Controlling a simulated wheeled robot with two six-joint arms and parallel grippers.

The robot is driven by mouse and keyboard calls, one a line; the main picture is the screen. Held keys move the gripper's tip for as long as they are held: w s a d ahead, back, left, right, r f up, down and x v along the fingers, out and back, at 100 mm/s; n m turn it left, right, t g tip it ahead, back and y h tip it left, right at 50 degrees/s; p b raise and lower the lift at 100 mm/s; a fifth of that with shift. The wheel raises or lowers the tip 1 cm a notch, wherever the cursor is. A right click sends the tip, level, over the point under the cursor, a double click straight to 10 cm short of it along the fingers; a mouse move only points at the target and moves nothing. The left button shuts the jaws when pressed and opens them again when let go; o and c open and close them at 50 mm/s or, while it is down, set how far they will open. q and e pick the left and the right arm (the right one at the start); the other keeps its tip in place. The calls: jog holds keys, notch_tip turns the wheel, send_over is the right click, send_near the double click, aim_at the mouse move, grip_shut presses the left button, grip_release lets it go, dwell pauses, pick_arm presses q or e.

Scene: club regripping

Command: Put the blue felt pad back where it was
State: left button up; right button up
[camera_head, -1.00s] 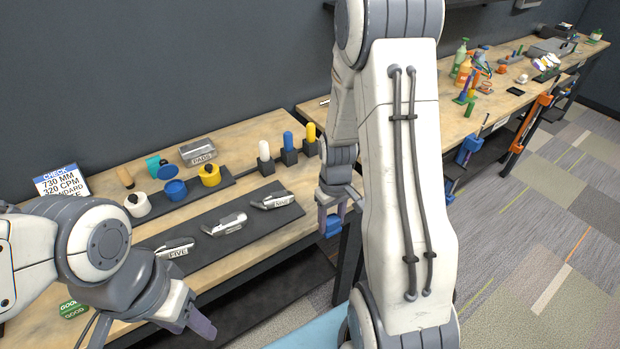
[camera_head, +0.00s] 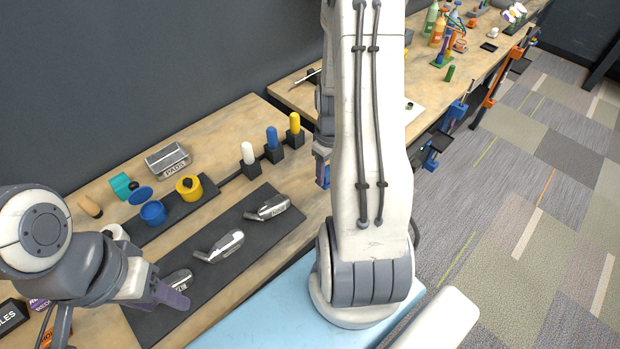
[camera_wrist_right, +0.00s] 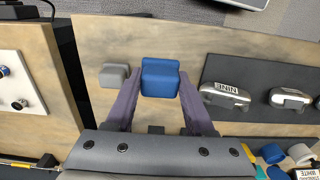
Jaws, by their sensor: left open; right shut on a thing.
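The blue felt pad (camera_wrist_right: 160,77) shows as a blue block between the purple fingers of my right gripper (camera_wrist_right: 160,90), which is shut on it. In the head view only a sliver of the blue pad (camera_head: 323,176) and of my right gripper (camera_head: 321,165) shows, beside my large white arm link that hides the rest. The pad is over or near the bench's front part; I cannot tell whether it touches the wood. My left gripper (camera_head: 172,297) is open and empty, over the front end of the dark mat (camera_head: 215,270). A silver tin marked PADS (camera_head: 167,160) stands at the back.
Club heads (camera_head: 220,245) lie on the dark mat. White, blue and yellow grips (camera_head: 272,140) stand in black blocks behind. A small grey block (camera_wrist_right: 114,75) lies left of the pad in the wrist view. Tape rolls (camera_head: 153,212) sit on a dark strip. Bare wood surrounds the pad.

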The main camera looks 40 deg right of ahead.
jog(key=w+f, duration=0.1)
jog(key=w+a, duration=0.1)
jog(key=w+a+f+p, duration=0.1)
jog(key=w, duration=0.1)
jog(key=shift+f, duration=0.35)
notch_tip(320, 180, down, 4)
jog(key=shift+s+a+r+p, duration=0.1)
jog(key=shift+r+p, duration=0.05)
jog(key=shift+p, duration=0.5)
jog(key=shift+f, duration=0.2)
jog(key=shift+f, duration=0.15)
jog(key=o, duration=1.2)
